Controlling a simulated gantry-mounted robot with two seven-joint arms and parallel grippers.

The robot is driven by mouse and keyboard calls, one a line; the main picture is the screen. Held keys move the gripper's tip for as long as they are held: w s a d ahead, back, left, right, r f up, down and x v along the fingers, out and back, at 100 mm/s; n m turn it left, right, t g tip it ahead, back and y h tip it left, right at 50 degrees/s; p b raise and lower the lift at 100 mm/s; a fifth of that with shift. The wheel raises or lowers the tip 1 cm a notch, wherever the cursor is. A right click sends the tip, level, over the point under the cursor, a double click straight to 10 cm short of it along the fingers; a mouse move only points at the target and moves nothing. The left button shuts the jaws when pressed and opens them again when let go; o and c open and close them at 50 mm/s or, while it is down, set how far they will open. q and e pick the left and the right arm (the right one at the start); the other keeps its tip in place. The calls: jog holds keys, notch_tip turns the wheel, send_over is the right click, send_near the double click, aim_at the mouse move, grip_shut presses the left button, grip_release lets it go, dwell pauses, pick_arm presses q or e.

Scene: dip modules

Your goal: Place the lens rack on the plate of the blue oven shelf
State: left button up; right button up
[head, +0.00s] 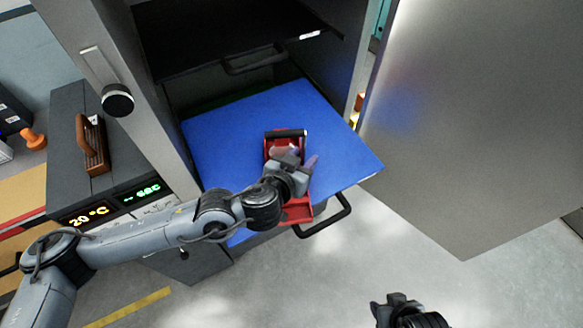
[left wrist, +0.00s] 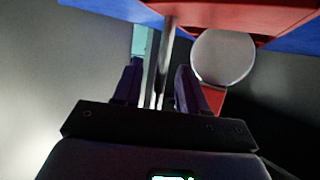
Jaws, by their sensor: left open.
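The red lens rack (head: 297,213) with a dark bar across its far end rests on the plate of the blue oven shelf (head: 225,150), close to its front edge. My left gripper (head: 298,158) is over the rack and hides its middle. In the left wrist view, the open left fingers (left wrist: 158,85) have a thin grey bar between them. Red rack parts (left wrist: 250,18) and a pale round disc, perhaps a lens (left wrist: 223,57), show beyond. I cannot tell whether the fingers touch the rack. My right gripper (head: 393,303) is low in the head view, away from the shelf.
The shelf is pulled out of the oven, with a black handle (head: 330,220) at its front. A dark shelf (head: 225,35) sits above it. The open oven door (head: 480,120) stands at the right. A control box with displays (head: 110,205) is at the left.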

pick_arm(q)
jog(key=p+v, duration=0.1)
jog(key=v, duration=1)
jog(key=shift+s+a, duration=0.15)
jog(key=shift+s, duration=0.2)
jog(key=shift+r, duration=0.1)
